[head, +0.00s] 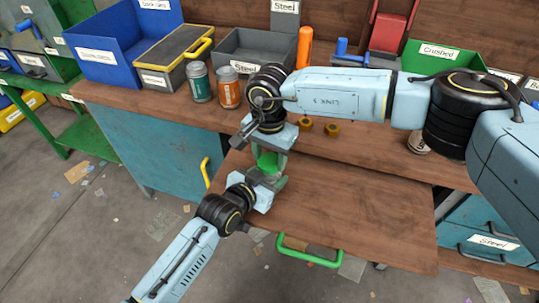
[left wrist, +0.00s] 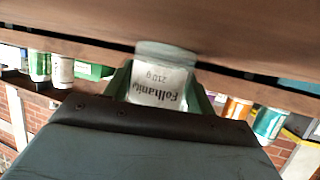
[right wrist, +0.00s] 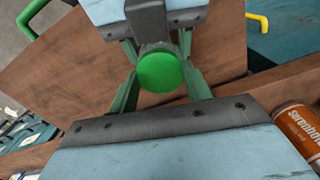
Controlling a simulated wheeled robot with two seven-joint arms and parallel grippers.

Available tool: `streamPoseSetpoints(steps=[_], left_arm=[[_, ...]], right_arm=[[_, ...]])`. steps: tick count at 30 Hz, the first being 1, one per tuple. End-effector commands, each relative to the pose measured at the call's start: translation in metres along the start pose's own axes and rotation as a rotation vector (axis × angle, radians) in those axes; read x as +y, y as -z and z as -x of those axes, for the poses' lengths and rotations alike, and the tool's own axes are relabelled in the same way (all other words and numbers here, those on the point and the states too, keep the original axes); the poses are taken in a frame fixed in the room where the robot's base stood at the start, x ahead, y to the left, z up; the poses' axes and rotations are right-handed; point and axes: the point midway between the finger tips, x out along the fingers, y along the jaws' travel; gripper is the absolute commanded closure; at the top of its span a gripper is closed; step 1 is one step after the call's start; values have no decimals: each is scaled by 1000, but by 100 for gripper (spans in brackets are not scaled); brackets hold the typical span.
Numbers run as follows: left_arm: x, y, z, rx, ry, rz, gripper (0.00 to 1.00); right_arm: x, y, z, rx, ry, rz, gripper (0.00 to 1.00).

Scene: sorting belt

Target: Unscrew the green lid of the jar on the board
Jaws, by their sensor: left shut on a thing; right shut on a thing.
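The jar shows in the left wrist view as a clear jar with a white label (left wrist: 158,86), between the two fingers of my left gripper (left wrist: 160,90). Its round green lid (right wrist: 159,72) faces the right wrist camera, with the fingers of my right gripper (right wrist: 160,80) on either side of it. In the head view the green lid (head: 267,161) shows between my right gripper (head: 270,152), above, and my left gripper (head: 266,180), below. Both grippers are shut, the left on the jar and the right on the lid. The fingers hide much of the jar. The wooden board (head: 350,220) lies beneath.
Two cans, one green (head: 199,82) and one orange (head: 229,87), stand on the bench behind. Two brass nuts (head: 332,129) lie right of my right wrist. Blue, grey and green bins (head: 432,56) line the back. The board's front right is clear.

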Motion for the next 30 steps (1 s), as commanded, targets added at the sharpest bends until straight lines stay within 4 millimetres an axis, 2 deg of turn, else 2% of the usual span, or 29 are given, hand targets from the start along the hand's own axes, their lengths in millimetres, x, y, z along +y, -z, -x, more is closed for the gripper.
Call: streamPoseSetpoints(steps=[3, 9, 30], left_arm=[[0, -1, 0, -2, 0, 0, 100], [0, -1, 0, -2, 0, 0, 100], [0, -1, 0, -2, 0, 0, 100]], right_arm=[[0, 0, 0, 0, 0, 212, 79], [0, 0, 0, 1, 0, 442, 79], [0, 0, 2, 1, 0, 444, 79]])
